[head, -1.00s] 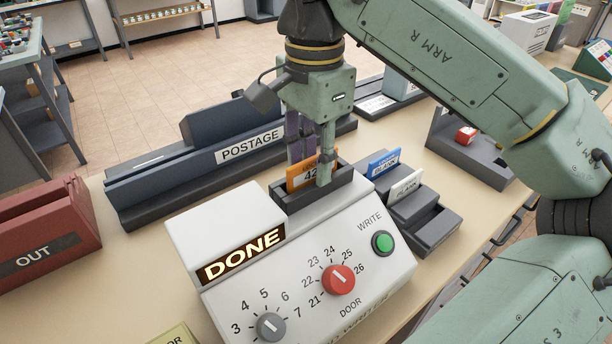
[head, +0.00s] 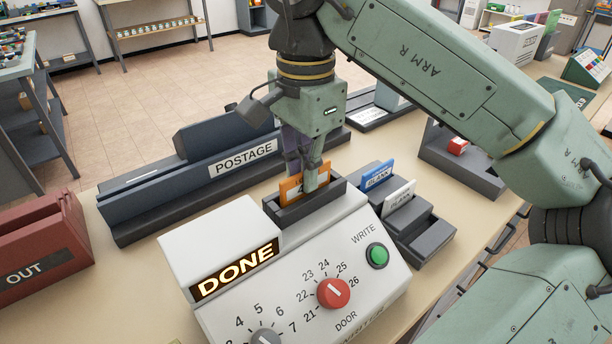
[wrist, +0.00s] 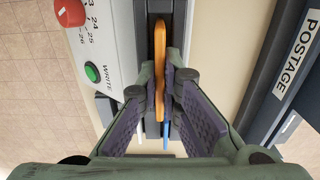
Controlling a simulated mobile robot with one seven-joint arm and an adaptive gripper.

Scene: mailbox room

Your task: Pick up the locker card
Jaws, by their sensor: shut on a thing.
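The orange locker card (head: 290,189) stands upright in the dark slot tray (head: 283,215) at the back of the white card writer (head: 215,244). My gripper (head: 307,182) reaches down into the tray from above, its fingers on either side of the card. In the wrist view the card (wrist: 159,65) shows edge-on, and the fingertips (wrist: 160,95) are closed on it. Part of the card's printed face is hidden by a finger. The writer's display (head: 236,268) reads DONE.
A blue blank card (head: 377,173) and a white blank card (head: 399,197) stand in a stepped dark holder (head: 428,240) just right of the tray. The POSTAGE unit (head: 185,180) lies behind. A red OUT box (head: 40,240) is at left.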

